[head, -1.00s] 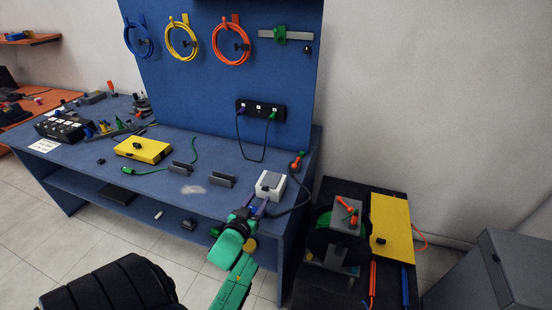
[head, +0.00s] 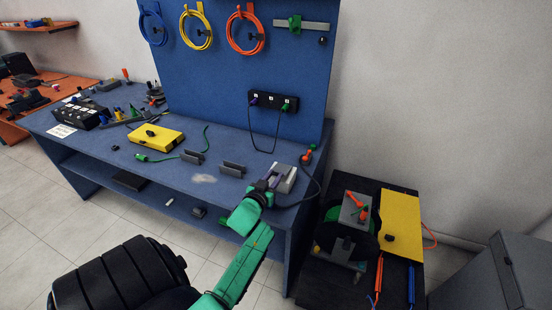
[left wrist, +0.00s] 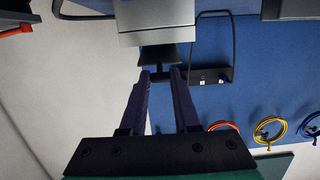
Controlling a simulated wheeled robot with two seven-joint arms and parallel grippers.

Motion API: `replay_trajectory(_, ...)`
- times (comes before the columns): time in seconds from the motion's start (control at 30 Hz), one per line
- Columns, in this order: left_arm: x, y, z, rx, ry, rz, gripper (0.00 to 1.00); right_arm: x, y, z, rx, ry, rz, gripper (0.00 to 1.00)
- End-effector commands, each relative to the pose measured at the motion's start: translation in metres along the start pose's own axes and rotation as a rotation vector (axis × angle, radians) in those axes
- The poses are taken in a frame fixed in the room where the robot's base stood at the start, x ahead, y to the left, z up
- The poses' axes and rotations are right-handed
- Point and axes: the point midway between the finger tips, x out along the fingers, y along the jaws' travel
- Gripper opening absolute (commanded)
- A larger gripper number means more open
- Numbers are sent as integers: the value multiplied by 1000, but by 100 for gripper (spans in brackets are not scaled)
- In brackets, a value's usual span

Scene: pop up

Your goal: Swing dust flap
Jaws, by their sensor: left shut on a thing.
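A small white-grey box (head: 285,176) stands on the right end of the blue workbench (head: 215,171). In the left wrist view its grey body (left wrist: 157,18) is at the top, with a dark tab (left wrist: 158,57) jutting from it toward my fingers. My left gripper (head: 272,180) reaches the box's front left side. In the left wrist view the two purple fingers (left wrist: 161,72) have their tips at the dark tab and are shut on it. Whether the tab belongs to a flap is not clear. My right gripper is not in view.
A dark cable loops from the box's right side. A black power strip (head: 273,101) hangs on the panel. A cart with a reel (head: 349,223) stands close on the right.

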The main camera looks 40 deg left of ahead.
Motion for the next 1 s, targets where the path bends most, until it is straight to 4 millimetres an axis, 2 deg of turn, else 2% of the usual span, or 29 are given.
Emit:
replay_trajectory(0.03, 0, 0, -6, 1, 6, 0, 0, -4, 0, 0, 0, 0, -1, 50)
replay_trajectory(0.33, 1, 0, -7, 1, 7, 0, 0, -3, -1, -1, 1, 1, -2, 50)
replay_trajectory(0.67, 10, 0, -34, 0, 9, 1, 0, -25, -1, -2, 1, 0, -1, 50)
replay_trajectory(1.0, 12, 0, -34, 1, 7, 0, 0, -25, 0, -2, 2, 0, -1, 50)
